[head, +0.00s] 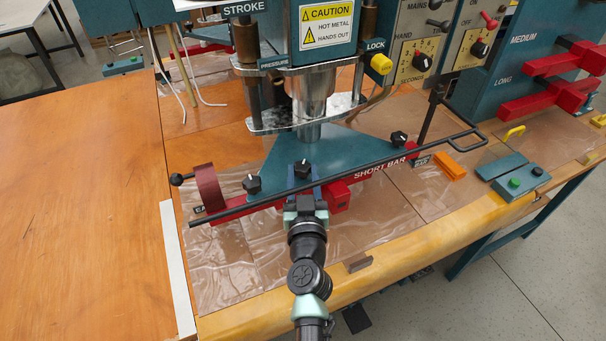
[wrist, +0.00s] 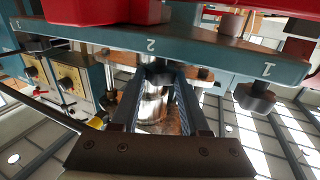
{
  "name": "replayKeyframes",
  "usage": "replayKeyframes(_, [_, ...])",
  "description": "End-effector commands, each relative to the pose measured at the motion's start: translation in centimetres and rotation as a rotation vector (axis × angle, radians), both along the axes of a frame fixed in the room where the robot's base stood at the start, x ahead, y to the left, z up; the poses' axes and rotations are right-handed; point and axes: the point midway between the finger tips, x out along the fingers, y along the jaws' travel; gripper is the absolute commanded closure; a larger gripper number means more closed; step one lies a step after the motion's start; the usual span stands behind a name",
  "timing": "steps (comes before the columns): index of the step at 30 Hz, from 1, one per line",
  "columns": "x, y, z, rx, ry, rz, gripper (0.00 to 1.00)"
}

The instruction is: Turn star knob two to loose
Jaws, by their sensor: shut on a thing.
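Star knob two (wrist: 160,76) is the middle black knob on the teal triangular plate, under the label "2" in the wrist view. It also shows at the plate's front in the head view (head: 302,167). My gripper (wrist: 160,84) reaches it from the front, with one finger on each side, shut on it. The fingers hide part of the knob, and its turn angle cannot be told. Star knob one (wrist: 255,98) is at the right in the wrist view and at the left in the head view (head: 252,184). A third knob (head: 398,138) sits at the plate's right corner.
A long black bar handle (head: 420,147) crosses just in front of the plate, close to my arm. The red short bar (head: 380,169) lies below it. The press column with its yellow lock knob (head: 381,64) rises behind.

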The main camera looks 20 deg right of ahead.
Motion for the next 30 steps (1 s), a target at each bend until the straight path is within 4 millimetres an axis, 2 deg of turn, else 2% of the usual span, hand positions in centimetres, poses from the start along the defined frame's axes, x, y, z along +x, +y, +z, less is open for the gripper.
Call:
replayKeyframes(11, [-0.1,-0.4,-0.6,-0.002,-0.003,0.059,1.0])
replayKeyframes(19, [-0.2,-0.9,-1.0,-0.004,-0.005,0.207,1.0])
replayKeyframes(30, [-0.2,-1.5,-0.6,-0.004,-0.006,0.449,1.0])
